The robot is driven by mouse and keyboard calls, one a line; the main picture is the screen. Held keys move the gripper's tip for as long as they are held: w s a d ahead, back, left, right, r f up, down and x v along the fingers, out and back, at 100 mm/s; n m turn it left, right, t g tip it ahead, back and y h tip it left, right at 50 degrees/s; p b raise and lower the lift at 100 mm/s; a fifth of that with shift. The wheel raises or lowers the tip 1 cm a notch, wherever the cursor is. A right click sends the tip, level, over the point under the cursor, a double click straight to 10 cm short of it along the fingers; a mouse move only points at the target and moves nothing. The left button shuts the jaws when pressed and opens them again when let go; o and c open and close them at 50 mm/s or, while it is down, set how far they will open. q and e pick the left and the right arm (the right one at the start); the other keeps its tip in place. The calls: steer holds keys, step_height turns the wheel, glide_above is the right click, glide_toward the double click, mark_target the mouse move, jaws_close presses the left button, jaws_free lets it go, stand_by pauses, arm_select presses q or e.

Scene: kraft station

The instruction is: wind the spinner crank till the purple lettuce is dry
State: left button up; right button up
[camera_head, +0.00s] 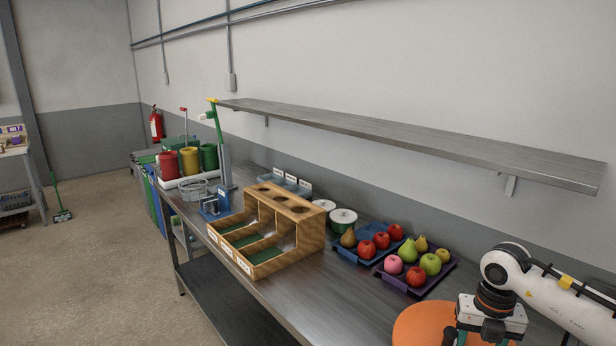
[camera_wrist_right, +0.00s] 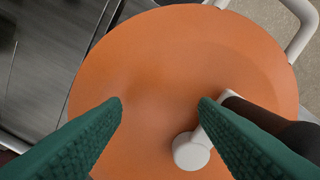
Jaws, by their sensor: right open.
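The spinner shows as a round orange lid (camera_head: 415,325) at the front right of the bench. In the right wrist view the lid (camera_wrist_right: 150,60) fills most of the picture. The crank has a white hub (camera_wrist_right: 190,151) and a dark grip (camera_wrist_right: 262,117), which is partly hidden behind the right finger. My right gripper (camera_wrist_right: 160,106) is open above the lid, with nothing between its teal fingers. The crank is beside and below the right finger; contact cannot be told. The purple lettuce is not visible. My left gripper is not in view.
Fruit trays (camera_head: 415,280) stand just behind the spinner, with white-lidded pots (camera_head: 343,216) farther left. A wooden divided box (camera_head: 310,235) stands mid-bench. A long shelf (camera_head: 420,140) hangs above. A white curved bar (camera_wrist_right: 302,14) is beside the lid.

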step_height(320, 180, up, 7)
steer(key=p, duration=0.4)
stand_by(0.4)
